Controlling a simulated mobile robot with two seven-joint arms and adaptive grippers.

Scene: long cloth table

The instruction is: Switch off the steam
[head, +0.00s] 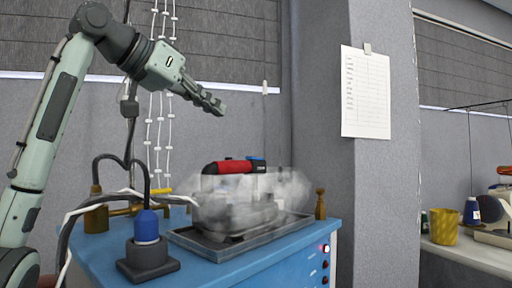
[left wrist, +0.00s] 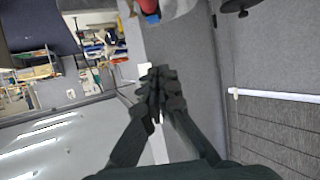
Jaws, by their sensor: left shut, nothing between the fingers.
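A steam iron with a red handle (head: 232,167) and a small blue part (head: 257,163) sits on a dark metal tray (head: 288,229). White steam (head: 283,190) surrounds its body and hides most of it. The tray rests on a blue cabinet (head: 270,270). My left gripper (head: 218,107) is shut and empty, in the air above the iron. It also shows shut in the left wrist view (left wrist: 158,78), with a blurred red and blue part of the iron at the top. My right gripper is out of view.
A blue-capped fitting on a black base (head: 147,263) and hoses stand at the cabinet's left. A brass post (head: 320,204) stands right of the tray. A paper sheet (head: 365,92) hangs on the pillar. A side table (head: 470,255) holds a yellow cup (head: 444,226).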

